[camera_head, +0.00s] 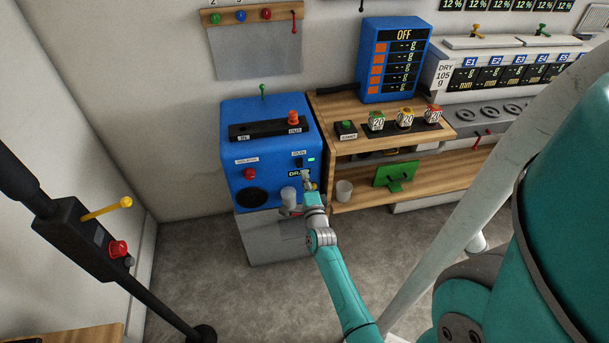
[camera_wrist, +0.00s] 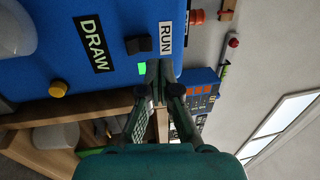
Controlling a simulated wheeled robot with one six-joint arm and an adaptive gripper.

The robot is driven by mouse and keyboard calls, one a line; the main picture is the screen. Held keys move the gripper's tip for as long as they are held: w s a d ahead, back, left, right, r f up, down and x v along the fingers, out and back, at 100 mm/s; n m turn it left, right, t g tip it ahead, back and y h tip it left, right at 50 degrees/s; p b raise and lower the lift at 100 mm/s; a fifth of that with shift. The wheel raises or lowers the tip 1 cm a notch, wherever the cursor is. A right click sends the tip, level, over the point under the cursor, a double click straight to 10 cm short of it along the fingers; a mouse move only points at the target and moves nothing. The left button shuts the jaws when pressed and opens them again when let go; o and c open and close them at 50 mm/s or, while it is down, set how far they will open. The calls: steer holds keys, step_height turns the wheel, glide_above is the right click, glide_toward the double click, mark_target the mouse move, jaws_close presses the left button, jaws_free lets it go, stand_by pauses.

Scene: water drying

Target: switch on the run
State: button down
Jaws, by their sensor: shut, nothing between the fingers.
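The blue machine (camera_head: 232,150) stands against the wall, with the RUN label (camera_wrist: 166,35) on its front panel. Beside the label is a small black switch (camera_wrist: 138,44), also visible in the head view (camera_head: 299,163). A lit green lamp (camera_head: 311,159) is next to the switch; it shows in the wrist view (camera_wrist: 142,68) too. The DRAW label (camera_wrist: 93,43) and a yellow knob (camera_wrist: 58,89) are nearby. My gripper (camera_head: 307,177) is shut and empty in front of the panel; its fingertips (camera_wrist: 159,67) appear close to the lamp. I cannot tell whether they touch the panel.
A red knob (camera_head: 249,173) is on the machine's left front, and a pale cup (camera_head: 289,196) stands at its front. A wooden bench (camera_head: 330,107) with a START button (camera_head: 345,128) adjoins on the right. Open grey floor (camera_head: 200,255) lies in front.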

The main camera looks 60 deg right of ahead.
steer(key=s+a+r, duration=0.1)
steer(key=s+a, duration=0.4)
steer(key=a, duration=0.1)
steer(key=shift+s+a+r, duration=0.15)
steer(key=shift+s+r, duration=0.05)
steer(key=shift+r, duration=0.05)
stand_by(0.5)
steer(key=s+a+n+t+y, duration=0.1)
steer(key=s+a+n+y, duration=0.25)
steer(key=a, duration=0.45)
steer(key=s+a+n+t+y, duration=0.1)
steer(key=s+a+n+y, duration=0.15)
steer(key=a+n, duration=0.45)
steer(key=s+a+n+t+y, duration=0.1)
steer(key=s+a+n+y, duration=0.2)
steer(key=a, duration=0.7)
steer(key=s+a+r+n+y, duration=0.3)
steer(key=s+a+r+n, duration=0.1)
steer(key=s+a+n, duration=0.2)
steer(key=s+a+r+n+g+y, duration=0.1)
steer(key=s+a+r+n+y, duration=0.2)
steer(key=s+a+r+n, duration=0.2)
steer(key=s+a+n, duration=0.1)
steer(key=s+n, duration=0.2)
steer(key=s, duration=0.1)
steer(key=shift+s+a+r, duration=0.15)
steer(key=shift+s+r, duration=0.1)
steer(key=shift+s, duration=0.05)
